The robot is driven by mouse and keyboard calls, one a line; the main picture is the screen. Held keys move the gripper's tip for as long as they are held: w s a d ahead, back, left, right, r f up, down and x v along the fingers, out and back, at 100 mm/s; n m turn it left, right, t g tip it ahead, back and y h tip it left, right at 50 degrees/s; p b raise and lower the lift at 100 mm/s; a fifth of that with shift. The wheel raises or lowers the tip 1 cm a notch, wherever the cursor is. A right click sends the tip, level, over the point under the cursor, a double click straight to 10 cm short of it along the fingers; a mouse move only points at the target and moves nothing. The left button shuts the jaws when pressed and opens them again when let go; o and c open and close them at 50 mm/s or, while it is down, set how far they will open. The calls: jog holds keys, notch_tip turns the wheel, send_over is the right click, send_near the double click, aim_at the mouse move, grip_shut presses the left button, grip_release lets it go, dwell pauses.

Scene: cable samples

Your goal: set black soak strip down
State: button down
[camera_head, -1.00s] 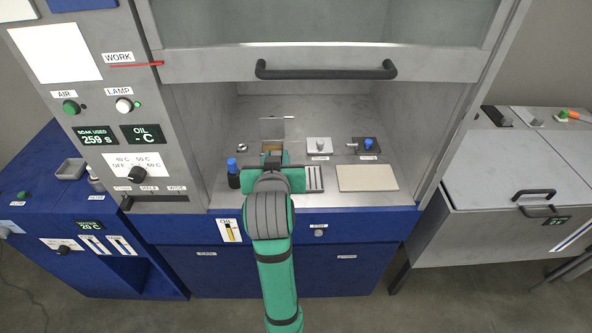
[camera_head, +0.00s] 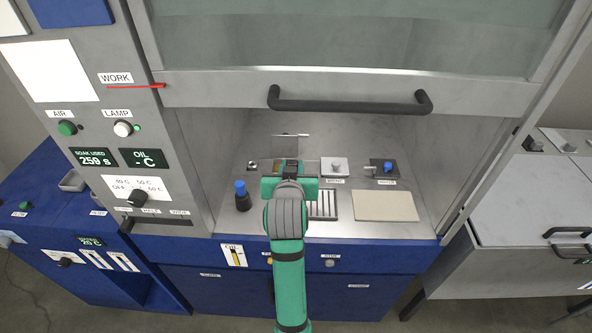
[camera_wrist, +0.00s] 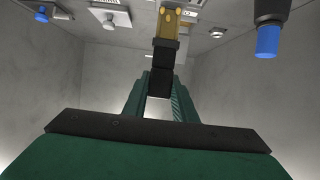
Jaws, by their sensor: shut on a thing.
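My gripper (camera_head: 290,172) is over the hood's work surface, between the blue-capped bottle and the slotted rack. In the wrist view, my green fingers (camera_wrist: 160,98) are shut on a black piece (camera_wrist: 160,76), which I take for the black soak strip. A gold-coloured part (camera_wrist: 168,24) shows just past the black piece; I cannot tell whether they are joined. In the head view, only a small dark bit of the strip (camera_head: 290,165) shows beyond my gripper. I cannot tell whether it touches anything below.
A blue-capped dark bottle (camera_head: 242,197) stands close left of my gripper. The slotted rack (camera_head: 325,204) and a bare beige mat (camera_head: 385,206) lie right. Behind are a pale block (camera_head: 334,167) and a dark block with a blue knob (camera_head: 385,168). The sash handle (camera_head: 350,103) hangs above.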

jog(key=shift+w+d+f, duration=0.15)
jog(key=shift+w+f, duration=0.25)
jog(key=shift+f, duration=0.1)
jog(key=shift+w+d+f, duration=0.1)
jog(key=shift+w+f, duration=0.1)
jog(key=shift+f, duration=1.55)
jog(key=shift+f, duration=0.1)
jog(key=c, duration=1.5)
grip_release()
jog(key=shift+w+f, duration=0.1)
jog(key=shift+o, duration=0.2)
jog(key=shift+d, duration=0.1)
